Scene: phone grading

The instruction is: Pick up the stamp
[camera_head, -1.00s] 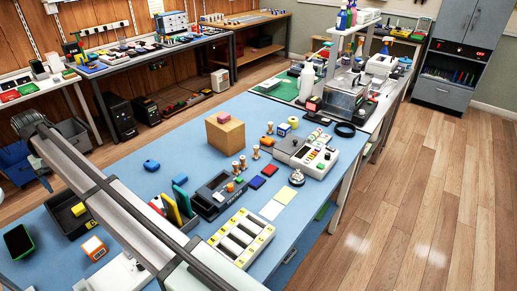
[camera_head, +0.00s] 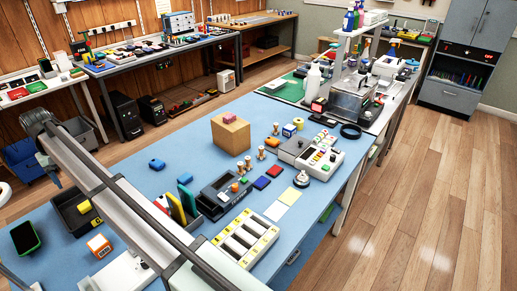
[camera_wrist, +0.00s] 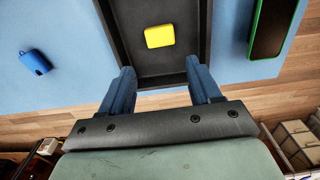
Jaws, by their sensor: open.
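Several small wooden-handled stamps (camera_head: 261,153) stand upright on the blue table in the head view, just in front of a cardboard box. Ink pads in red (camera_head: 262,183), blue (camera_head: 275,171) and black lie near them. Which stamp is meant I cannot tell. My gripper (camera_wrist: 160,78) is open and empty in the wrist view, its blue fingers apart at the edge of a black tray (camera_wrist: 193,20). In the head view my gripper is at the far left, well away from the stamps. No stamp shows in the wrist view.
The black tray holds a yellow block (camera_wrist: 159,36). A green-cased phone (camera_head: 25,237), an orange-and-white cube (camera_head: 99,245) and a blue object (camera_head: 156,164) lie around it. A cardboard box (camera_head: 230,133) stands behind the stamps. A slotted cream tray (camera_head: 245,238) lies in front.

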